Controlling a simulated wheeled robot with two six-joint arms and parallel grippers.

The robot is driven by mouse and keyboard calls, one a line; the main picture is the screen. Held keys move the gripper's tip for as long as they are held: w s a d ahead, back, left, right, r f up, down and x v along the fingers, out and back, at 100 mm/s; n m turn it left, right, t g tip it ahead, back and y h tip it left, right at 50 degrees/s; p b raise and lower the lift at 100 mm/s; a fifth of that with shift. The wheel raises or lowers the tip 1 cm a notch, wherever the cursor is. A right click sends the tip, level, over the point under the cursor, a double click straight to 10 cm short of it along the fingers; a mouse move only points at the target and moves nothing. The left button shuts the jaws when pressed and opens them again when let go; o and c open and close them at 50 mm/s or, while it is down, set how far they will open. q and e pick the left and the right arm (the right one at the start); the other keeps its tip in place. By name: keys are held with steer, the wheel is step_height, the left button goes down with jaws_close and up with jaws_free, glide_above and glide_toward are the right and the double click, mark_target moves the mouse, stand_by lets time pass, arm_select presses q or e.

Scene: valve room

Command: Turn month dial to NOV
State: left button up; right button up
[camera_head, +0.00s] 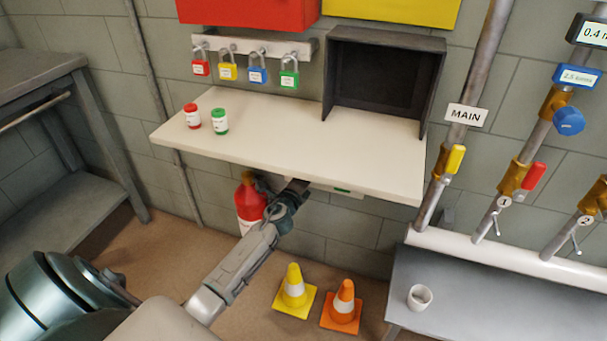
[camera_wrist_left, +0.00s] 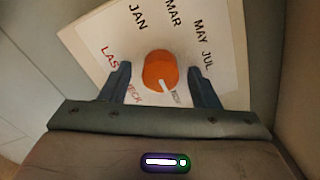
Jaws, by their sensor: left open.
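The month dial is an orange round knob (camera_wrist_left: 160,71) on a white card (camera_wrist_left: 103,42) in the left wrist view. JAN, MAR, MAY and JUL are readable on the card, with red lettering partly covered. The knob's white pointer is toward the lower right of the picture; the mark by its tip is too small to read. My left gripper (camera_wrist_left: 159,68) is open, its fingers on either side of the knob, with gaps visible. In the head view my left gripper (camera_head: 298,188) reaches under the shelf edge, and the dial is hidden there. My right gripper is not in view.
The white shelf (camera_head: 290,137) overhangs my left gripper, with red (camera_head: 192,117) and green (camera_head: 220,122) containers on it. A red extinguisher (camera_head: 247,203) stands close to my left arm. Yellow (camera_head: 294,287) and orange (camera_head: 344,300) cones are on the floor.

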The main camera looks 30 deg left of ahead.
arm_select(q)
steer(key=v, duration=1)
steer(key=shift+s+d, duration=0.15)
steer(key=shift+s, duration=0.15)
